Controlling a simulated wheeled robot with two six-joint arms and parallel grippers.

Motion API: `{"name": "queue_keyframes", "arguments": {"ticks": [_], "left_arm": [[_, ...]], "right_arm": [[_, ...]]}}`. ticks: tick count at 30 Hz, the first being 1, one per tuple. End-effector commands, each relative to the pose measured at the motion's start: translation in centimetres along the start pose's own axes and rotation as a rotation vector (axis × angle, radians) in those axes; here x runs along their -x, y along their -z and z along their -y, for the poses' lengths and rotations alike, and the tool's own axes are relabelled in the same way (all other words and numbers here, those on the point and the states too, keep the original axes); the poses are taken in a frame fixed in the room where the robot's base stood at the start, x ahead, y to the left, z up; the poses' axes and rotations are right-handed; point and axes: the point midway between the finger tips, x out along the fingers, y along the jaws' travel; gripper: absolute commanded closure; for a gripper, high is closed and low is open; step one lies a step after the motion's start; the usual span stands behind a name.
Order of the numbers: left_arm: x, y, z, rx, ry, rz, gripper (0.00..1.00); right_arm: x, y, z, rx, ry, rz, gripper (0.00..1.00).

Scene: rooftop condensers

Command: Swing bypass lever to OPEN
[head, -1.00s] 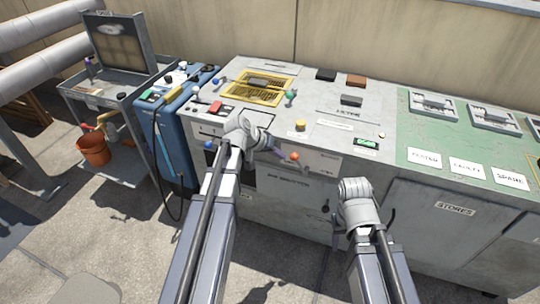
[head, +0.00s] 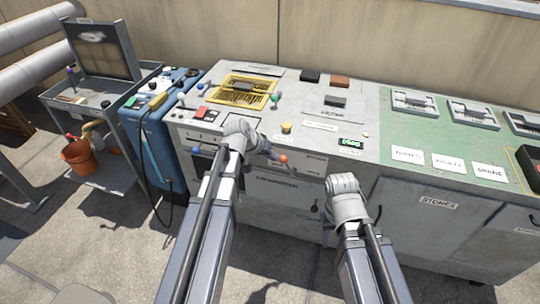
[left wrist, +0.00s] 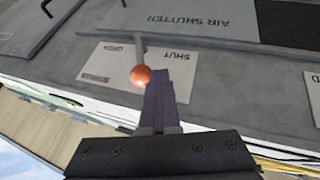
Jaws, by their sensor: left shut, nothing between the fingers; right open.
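A lever with an orange ball knob (head: 283,158) sits on the front face of the grey bench. In the left wrist view its ball (left wrist: 140,75) and thin grey stem stand over a white plate (left wrist: 110,68). One word on the plate reads SHUT; a smaller word at its other end is hard to read. My left gripper (head: 270,153) is shut and empty, its purple fingers (left wrist: 160,95) close beside the ball. I cannot tell whether they touch. My right gripper (head: 345,183) is open and empty in front of the bench; its fingers are mostly hidden.
The grey bench top (head: 325,90) carries a yellow grille (head: 243,90), knobs and blocks. A green mat (head: 455,135) lies at right. A blue cabinet (head: 155,140), a cart with an orange bucket (head: 77,157) and pipes stand at left. The floor in front is open.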

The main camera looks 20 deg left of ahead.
Motion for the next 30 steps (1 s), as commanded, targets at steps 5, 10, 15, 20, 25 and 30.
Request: {"name": "queue_keyframes", "arguments": {"ticks": [5, 10, 15, 20, 25, 30], "left_arm": [[0.7, 0.4, -2.1, -0.070, 0.109, 0.011, 1.00], [0.6, 0.5, -4.1, -0.151, 0.249, 0.020, 1.00], [0.1, 0.4, -5.9, -0.231, 0.389, 0.029, 1.00], [-0.5, 0.3, -7.5, -0.301, 0.515, 0.037, 1.00], [-1.0, 0.1, -8.9, -0.348, 0.606, 0.040, 1.00], [-1.4, -0.1, -9.9, -0.348, 0.610, 0.040, 1.00]], "right_arm": [[2.2, -0.1, -0.2, 0.000, 0.000, 0.000, 0.50], [3.2, -0.2, -0.3, 0.000, 0.000, 0.000, 0.50], [3.4, -0.2, -0.3, 0.000, 0.000, 0.000, 0.50], [2.9, -0.2, -0.3, 0.000, 0.000, 0.000, 0.50], [2.3, -0.1, -0.2, 0.000, 0.000, 0.000, 0.50], [2.1, -0.1, -0.2, 0.000, 0.000, 0.000, 0.50]]}}
